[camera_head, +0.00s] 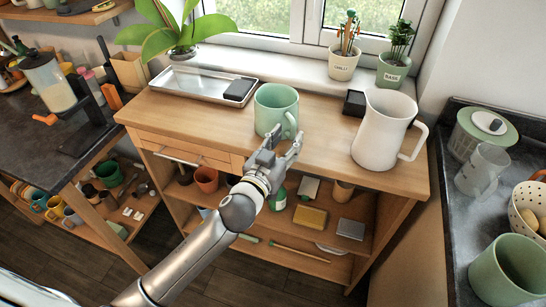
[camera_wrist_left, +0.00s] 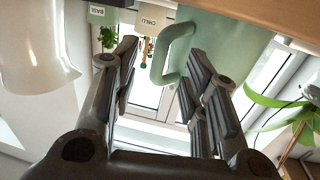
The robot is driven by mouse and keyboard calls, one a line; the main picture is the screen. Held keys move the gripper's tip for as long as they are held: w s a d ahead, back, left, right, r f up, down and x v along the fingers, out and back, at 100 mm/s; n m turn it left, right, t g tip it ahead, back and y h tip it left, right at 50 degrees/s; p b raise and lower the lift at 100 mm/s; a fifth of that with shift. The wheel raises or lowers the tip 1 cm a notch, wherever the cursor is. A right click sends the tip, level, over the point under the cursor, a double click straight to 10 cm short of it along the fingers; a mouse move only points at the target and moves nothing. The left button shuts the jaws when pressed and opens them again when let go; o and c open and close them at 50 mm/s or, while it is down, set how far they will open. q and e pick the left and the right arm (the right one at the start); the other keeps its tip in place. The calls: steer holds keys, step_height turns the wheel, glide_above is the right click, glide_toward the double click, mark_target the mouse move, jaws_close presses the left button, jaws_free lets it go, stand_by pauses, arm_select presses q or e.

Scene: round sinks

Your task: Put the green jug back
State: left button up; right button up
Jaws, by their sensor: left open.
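The green jug (camera_head: 272,108) stands upright on the wooden cabinet top (camera_head: 210,120), with its handle towards me and slightly right. My left gripper (camera_head: 281,145) is at the front edge of the cabinet top, just in front of the handle, with its fingers apart. In the left wrist view, which is upside down, the jug (camera_wrist_left: 222,40) fills the upper right. Its handle shows in the gap between the open fingers of my left gripper (camera_wrist_left: 160,75). I cannot tell whether any finger touches it. My right gripper is not in view.
A white pitcher (camera_head: 380,130) stands right of the jug, with a small black box (camera_head: 354,103) beside it. A metal tray (camera_head: 190,84) lies to the left. Potted herbs (camera_head: 343,65) stand on the sill behind. Dark counters flank the cabinet; the right one holds a green pot (camera_head: 500,275).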

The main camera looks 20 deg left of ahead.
arm_select(q)
steer(key=s+a, duration=0.2)
steer(key=s, duration=0.8)
